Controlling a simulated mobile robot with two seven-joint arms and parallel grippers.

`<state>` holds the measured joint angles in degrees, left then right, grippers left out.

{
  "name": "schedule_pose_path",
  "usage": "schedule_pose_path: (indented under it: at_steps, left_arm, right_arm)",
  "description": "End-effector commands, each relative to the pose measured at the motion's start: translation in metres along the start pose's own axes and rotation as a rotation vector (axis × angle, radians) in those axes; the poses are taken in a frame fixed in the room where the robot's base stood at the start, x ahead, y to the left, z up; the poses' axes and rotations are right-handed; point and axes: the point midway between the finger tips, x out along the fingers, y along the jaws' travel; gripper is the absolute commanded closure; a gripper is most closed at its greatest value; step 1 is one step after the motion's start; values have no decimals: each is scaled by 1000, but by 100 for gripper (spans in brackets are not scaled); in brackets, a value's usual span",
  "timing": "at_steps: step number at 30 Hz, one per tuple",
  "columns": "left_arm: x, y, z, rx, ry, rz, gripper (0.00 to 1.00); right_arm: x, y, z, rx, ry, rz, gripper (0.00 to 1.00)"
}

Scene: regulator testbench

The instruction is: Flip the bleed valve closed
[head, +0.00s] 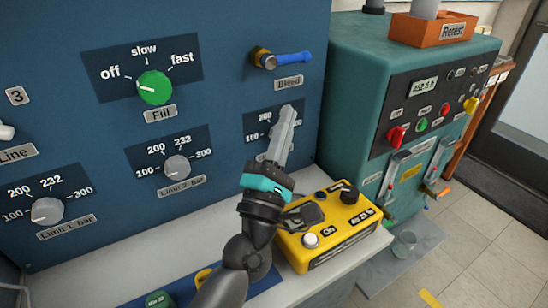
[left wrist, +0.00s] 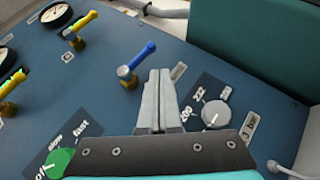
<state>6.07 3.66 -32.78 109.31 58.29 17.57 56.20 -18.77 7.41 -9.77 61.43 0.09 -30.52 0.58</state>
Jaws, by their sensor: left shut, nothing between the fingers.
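The bleed valve (head: 290,60) is a brass body with a blue lever on the blue panel, above the "Bleed" label (head: 289,83). The lever lies about level, pointing right from the body. The left wrist view also shows the blue lever (left wrist: 142,55) and brass body (left wrist: 127,77). My left gripper (head: 288,108) has its grey fingers shut and empty, pointing up. Its tips are below the label in the head view. In the left wrist view the fingertips (left wrist: 160,72) are just right of the lever; contact cannot be told. My right gripper is not in view.
The green Fill knob (head: 155,87) and the Limit 2 knob (head: 177,166) are on the panel to the left. My left gripper partly hides another dial (head: 258,118). A yellow box (head: 330,239) sits on the bench below. A teal cabinet (head: 350,75) stands close on the right.

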Motion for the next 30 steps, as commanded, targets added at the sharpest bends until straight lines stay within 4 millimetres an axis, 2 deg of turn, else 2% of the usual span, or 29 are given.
schedule_pose_path:
  at_steps: [1, 3, 10, 15, 24, 30]
  left_arm:
    - [-14, -2, 0, 2, -1, -6, 100]
    - [-28, -2, -1, 2, -1, -5, 100]
    - [-60, 0, 0, 1, -1, -1, 100]
    - [-66, 0, 0, -1, -1, -1, 100]
    - [-66, 0, 0, 0, -1, 0, 100]
    - [-66, 0, 0, 0, -1, 0, 100]
  right_arm:
    - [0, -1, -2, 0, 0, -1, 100]
    - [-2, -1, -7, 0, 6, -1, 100]
    - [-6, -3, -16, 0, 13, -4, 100]
    - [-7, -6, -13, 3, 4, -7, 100]
    - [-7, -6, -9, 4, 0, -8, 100]
    - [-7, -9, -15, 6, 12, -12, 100]
